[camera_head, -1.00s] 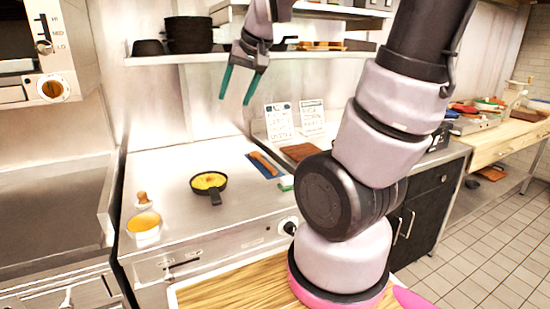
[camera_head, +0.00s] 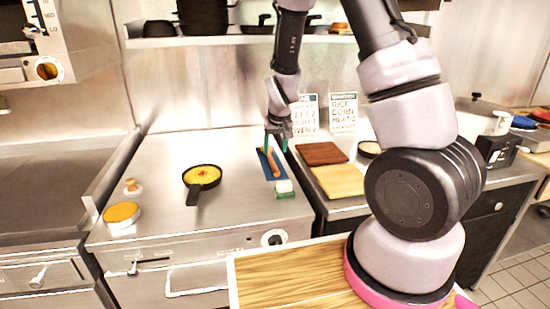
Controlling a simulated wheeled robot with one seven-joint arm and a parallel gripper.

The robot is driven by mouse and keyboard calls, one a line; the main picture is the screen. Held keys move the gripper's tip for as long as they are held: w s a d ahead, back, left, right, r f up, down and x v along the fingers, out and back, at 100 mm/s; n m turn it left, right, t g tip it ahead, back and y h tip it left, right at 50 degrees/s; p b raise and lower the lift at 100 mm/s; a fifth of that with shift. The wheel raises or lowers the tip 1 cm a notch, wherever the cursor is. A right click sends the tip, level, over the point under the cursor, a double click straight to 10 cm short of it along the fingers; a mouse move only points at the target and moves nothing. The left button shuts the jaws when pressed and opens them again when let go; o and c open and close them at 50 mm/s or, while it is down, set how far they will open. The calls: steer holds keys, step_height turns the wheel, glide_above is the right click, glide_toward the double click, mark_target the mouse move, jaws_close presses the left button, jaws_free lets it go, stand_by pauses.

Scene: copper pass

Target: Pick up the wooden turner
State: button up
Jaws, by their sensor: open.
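The wooden turner (camera_head: 272,166) appears as a slim brown strip lying on a blue mat (camera_head: 264,168) on the right part of the steel griddle top. My gripper (camera_head: 275,147) has green fingers and is just above the far end of the turner. Its fingers are apart, one on each side of the turner's line in the picture. The gap between the fingertips and the turner's surface is hard to tell. The gripper and wrist hide part of what lies behind them.
A small black pan (camera_head: 202,176) with yellow food stands left on the griddle. A white block with a green base (camera_head: 284,188) sits just in front of the mat. Brown (camera_head: 321,153) and light (camera_head: 338,181) boards lie to the right. A shelf (camera_head: 200,41) runs above.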

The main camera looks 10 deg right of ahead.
mark_target(274, 165)
steer(key=x, duration=0.8)
steer(key=shift+w+d+f, duration=0.1)
steer(key=shift+d+f, duration=0.1)
steer(key=shift+f, duration=0.15)
jaws_close()
